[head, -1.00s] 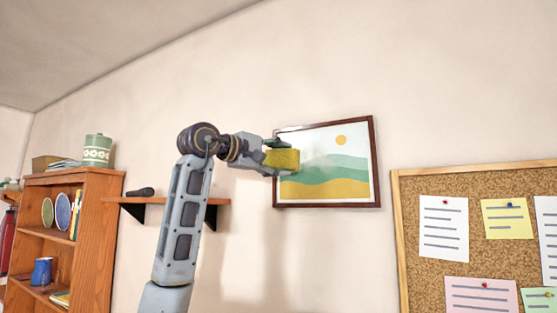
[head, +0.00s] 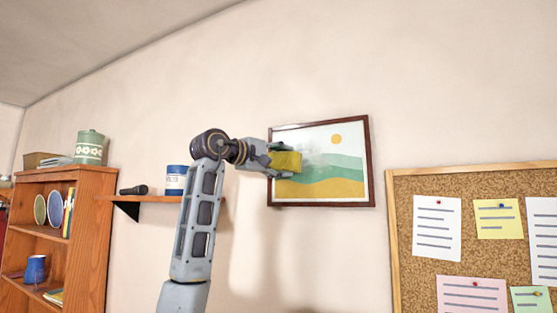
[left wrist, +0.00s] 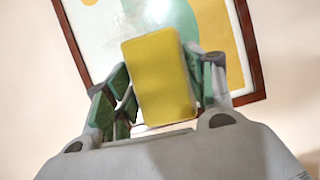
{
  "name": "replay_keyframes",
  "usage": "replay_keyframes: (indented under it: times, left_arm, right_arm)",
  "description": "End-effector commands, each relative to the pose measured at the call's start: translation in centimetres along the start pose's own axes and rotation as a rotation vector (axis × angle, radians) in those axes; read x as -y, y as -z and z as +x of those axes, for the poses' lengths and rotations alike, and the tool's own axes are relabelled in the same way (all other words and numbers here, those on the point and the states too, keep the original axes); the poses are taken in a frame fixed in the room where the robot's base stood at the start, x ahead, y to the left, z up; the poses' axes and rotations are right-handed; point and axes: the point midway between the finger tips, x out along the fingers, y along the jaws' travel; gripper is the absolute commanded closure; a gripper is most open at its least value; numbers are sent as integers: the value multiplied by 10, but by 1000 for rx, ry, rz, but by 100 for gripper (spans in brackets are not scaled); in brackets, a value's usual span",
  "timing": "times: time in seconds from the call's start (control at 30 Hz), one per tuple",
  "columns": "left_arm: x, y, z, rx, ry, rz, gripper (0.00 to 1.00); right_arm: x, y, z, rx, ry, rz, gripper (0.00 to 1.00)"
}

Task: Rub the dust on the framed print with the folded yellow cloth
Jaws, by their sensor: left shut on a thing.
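The framed print (head: 340,187) hangs on the wall in a dark brown frame, showing an orange sun and green and yellow hills. A greyish dust smudge (head: 312,157) shows on it, just right of and above the cloth. My left gripper (head: 277,161) is shut on the folded yellow cloth (head: 288,161), in front of the print's left part. In the left wrist view the yellow cloth (left wrist: 158,78) stands between the green-padded fingers, with the print (left wrist: 110,35) behind it. I cannot tell whether the cloth touches the print. My right gripper is not in view.
A cork board (head: 412,225) with pinned notes hangs to the right. A small wall shelf (head: 160,198) on the left holds a dark torch (head: 134,190) and a blue tin (head: 176,181). A wooden bookcase (head: 95,230) stands at far left. Bare wall surrounds the print.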

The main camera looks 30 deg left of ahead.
Motion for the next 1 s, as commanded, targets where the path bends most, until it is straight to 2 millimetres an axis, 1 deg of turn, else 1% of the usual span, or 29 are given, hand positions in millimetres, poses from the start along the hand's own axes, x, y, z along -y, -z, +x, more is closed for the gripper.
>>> replay_keyframes:
  times: [0.27, 0.67, 1.0]
  left_arm:
    - [0, 3, 7, 1, 0, 0, 67]
    - [0, 3, 7, 0, 0, 0, 67]
    - [0, 3, 8, 0, 0, 1, 67]
  right_arm:
    - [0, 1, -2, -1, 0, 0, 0]
    - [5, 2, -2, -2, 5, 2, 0]
    - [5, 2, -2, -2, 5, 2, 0]
